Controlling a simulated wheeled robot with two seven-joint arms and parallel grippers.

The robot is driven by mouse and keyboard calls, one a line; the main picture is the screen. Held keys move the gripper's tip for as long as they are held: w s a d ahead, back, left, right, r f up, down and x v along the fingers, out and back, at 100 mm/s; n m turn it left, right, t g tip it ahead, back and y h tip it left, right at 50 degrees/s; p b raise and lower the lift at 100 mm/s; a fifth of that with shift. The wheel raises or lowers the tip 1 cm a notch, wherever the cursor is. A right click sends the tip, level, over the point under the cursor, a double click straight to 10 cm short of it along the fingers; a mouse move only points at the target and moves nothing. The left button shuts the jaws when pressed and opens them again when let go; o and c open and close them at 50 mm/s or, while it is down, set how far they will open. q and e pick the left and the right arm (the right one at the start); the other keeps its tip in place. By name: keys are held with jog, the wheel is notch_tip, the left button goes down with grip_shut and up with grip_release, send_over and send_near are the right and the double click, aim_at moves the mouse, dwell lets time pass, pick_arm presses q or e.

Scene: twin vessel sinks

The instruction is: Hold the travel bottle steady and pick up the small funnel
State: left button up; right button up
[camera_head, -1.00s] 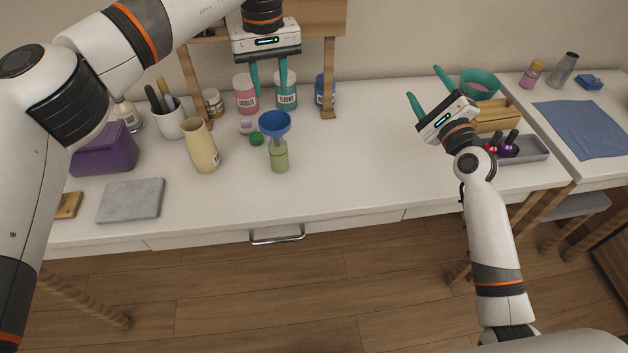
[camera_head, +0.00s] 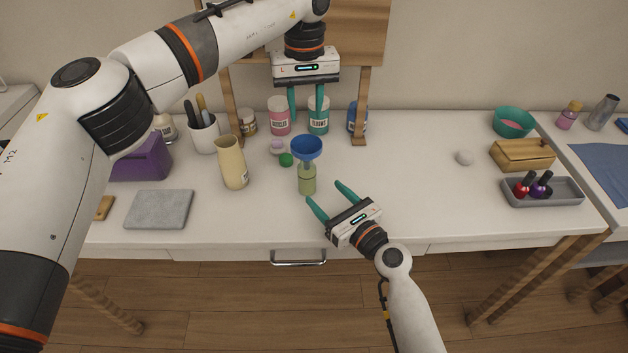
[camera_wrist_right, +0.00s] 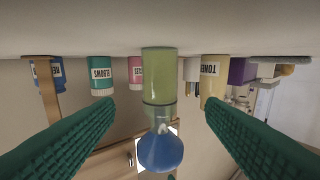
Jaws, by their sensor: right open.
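The travel bottle (camera_head: 307,181), translucent green, stands upright on the white counter. The small blue funnel (camera_head: 306,147) sits in its mouth. My right gripper (camera_head: 326,193) is open, low over the counter just right of and in front of the bottle, its fingers pointing towards it. In the right wrist view, which is upside down, the bottle (camera_wrist_right: 158,75) and funnel (camera_wrist_right: 160,152) appear between the two green fingers, beyond them and untouched. My left gripper (camera_head: 306,120) is open and empty, with its fingers pointing down above and behind the funnel.
A cream vase (camera_head: 232,164) is to the left. Labelled jars (camera_head: 279,118) line the back.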

aim_at(313, 181)
jog(key=x, duration=0.8)
jog(key=shift+w+a+f, duration=0.1)
jog(key=shift+w+a, duration=0.05)
jog(key=shift+w, duration=0.2)
jog(key=shift+c, duration=0.6)
jog(key=c, duration=1)
